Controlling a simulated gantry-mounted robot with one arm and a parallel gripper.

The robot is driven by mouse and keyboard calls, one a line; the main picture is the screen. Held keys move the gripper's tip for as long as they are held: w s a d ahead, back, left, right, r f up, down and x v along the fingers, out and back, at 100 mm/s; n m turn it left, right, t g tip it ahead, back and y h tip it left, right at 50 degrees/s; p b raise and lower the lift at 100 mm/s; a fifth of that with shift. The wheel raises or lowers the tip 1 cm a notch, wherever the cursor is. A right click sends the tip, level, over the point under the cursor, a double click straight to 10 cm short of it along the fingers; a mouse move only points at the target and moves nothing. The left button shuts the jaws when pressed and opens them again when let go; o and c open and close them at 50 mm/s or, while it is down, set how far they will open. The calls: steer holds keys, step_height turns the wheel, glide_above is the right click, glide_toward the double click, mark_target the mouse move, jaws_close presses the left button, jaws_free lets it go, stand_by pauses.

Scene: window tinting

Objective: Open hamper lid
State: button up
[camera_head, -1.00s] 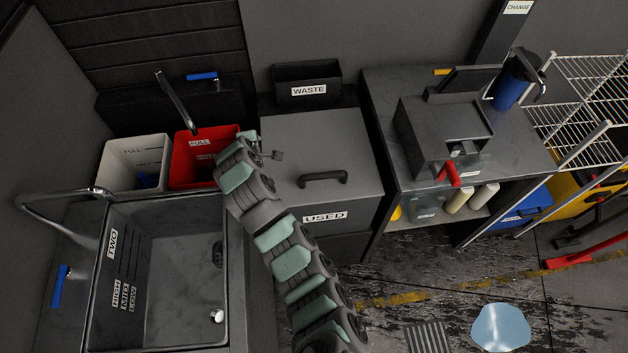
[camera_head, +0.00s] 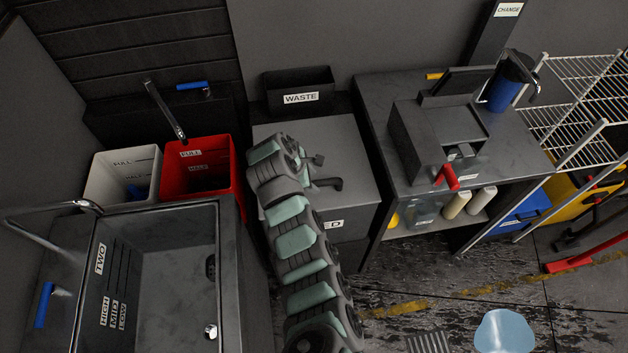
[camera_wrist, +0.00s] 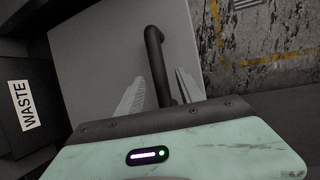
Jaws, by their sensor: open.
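The hamper is a dark grey bin (camera_head: 345,222) whose label is partly covered by my arm, with "ED" showing. Its flat grey lid (camera_head: 335,135) lies shut. A dark bar handle (camera_head: 330,183) stands on the lid, its left part hidden by my arm. In the wrist view the handle (camera_wrist: 155,60) runs between the two pale fingers of my gripper (camera_wrist: 159,76). The gripper is open, with a finger on each side of the handle and visible gaps. I cannot tell how far above the lid the fingertips are.
A black waste box (camera_head: 298,92) stands behind the hamper. A red bucket (camera_head: 197,170) and a sink (camera_head: 160,270) are to the left. A workbench (camera_head: 385,110) with a grey machine (camera_head: 440,135) stands close on the right.

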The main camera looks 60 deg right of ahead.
steer(key=shift+x, duration=1.05)
steer(key=shift+c, duration=0.2)
jaws_close()
stand_by(0.6)
